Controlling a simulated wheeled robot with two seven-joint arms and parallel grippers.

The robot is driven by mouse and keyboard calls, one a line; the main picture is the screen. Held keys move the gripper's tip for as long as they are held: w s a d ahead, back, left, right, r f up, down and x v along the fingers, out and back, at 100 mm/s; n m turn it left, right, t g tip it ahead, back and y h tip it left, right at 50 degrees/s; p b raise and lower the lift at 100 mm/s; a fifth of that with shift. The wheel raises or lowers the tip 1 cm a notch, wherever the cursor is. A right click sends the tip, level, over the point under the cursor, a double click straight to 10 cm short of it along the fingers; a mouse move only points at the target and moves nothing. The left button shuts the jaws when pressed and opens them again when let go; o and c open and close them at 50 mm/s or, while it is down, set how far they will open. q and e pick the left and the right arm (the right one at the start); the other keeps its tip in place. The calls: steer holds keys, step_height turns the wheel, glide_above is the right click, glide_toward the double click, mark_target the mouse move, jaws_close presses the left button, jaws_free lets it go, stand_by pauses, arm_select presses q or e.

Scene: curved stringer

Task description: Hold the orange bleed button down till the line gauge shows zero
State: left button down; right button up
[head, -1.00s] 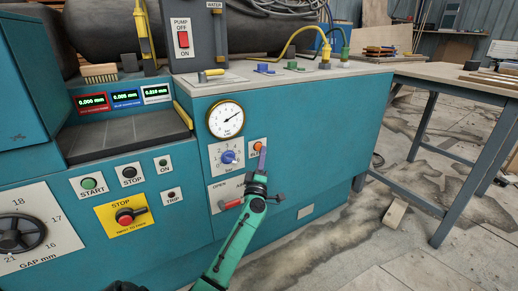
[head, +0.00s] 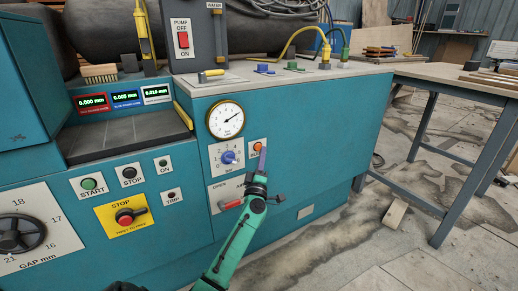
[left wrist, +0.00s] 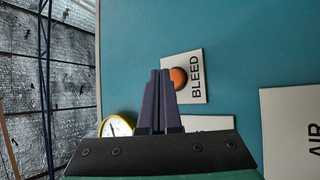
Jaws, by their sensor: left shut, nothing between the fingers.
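The orange bleed button (head: 257,147) sits on a white plate on the teal front panel. In the left wrist view the button (left wrist: 178,78) shows beside the word BLEED. My left gripper (head: 263,151) is shut and empty, its fingertips at the button's right edge in the head view. My right gripper is not in view.
A blue selector knob (head: 228,157) sits left of the button, and a red-handled lever (head: 231,204) is below it. A red stop control (head: 126,216) is farther left.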

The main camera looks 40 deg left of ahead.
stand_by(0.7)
arm_select(q)
steer(key=shift+w+a, duration=0.1)
steer(key=shift+a, duration=0.35)
steer(key=shift+w+a, duration=0.1)
steer(key=shift+a, duration=0.3)
stand_by(1.9)
stand_by(0.8)
steer(key=shift+s+d+p, duration=0.2)
steer(key=shift+d+p, duration=0.15)
steer(key=shift+d, duration=0.45)
